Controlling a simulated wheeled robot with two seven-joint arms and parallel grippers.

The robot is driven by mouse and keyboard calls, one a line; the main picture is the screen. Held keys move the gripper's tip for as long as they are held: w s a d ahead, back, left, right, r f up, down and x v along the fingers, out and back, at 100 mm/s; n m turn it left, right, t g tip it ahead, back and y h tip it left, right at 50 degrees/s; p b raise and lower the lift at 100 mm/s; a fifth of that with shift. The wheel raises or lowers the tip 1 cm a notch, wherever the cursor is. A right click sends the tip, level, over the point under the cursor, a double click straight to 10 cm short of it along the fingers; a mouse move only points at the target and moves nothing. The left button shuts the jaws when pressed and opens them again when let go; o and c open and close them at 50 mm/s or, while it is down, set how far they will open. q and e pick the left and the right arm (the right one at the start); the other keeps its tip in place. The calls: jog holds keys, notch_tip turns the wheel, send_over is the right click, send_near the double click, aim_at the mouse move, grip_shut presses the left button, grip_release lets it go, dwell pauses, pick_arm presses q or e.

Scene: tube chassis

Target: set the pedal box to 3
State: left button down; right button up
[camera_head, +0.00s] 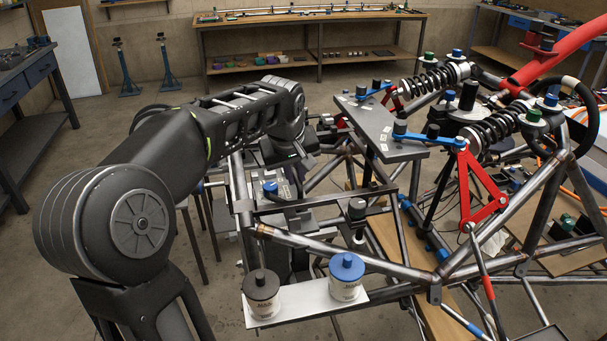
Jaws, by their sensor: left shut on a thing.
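My left arm reaches in from the left, and my left gripper (328,128) is at the left edge of a dark flat plate on the tube chassis (316,247). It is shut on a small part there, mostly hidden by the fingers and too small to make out. The dark plate (372,124) carries small pale labels that I cannot read. I cannot tell for certain which part is the pedal box or what setting it shows. My right gripper is not in view.
Two pots, one with a dark lid (262,294) and one with a blue lid (346,277), stand on a pale shelf at the front. Spring dampers (497,127) and red arms (480,190) crowd the right. A workbench (310,17) stands at the back.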

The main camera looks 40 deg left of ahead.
pick_arm(q)
jog(key=c, duration=1.5)
grip_release()
jog(key=shift+s+a, duration=0.2)
jog(key=shift+o, duration=0.2)
jog(key=shift+d+r, duration=0.1)
jog(key=shift+r, duration=0.05)
jog(key=v, duration=0.7)
jog(key=shift+r, duration=0.25)
jog(key=shift+s, duration=0.1)
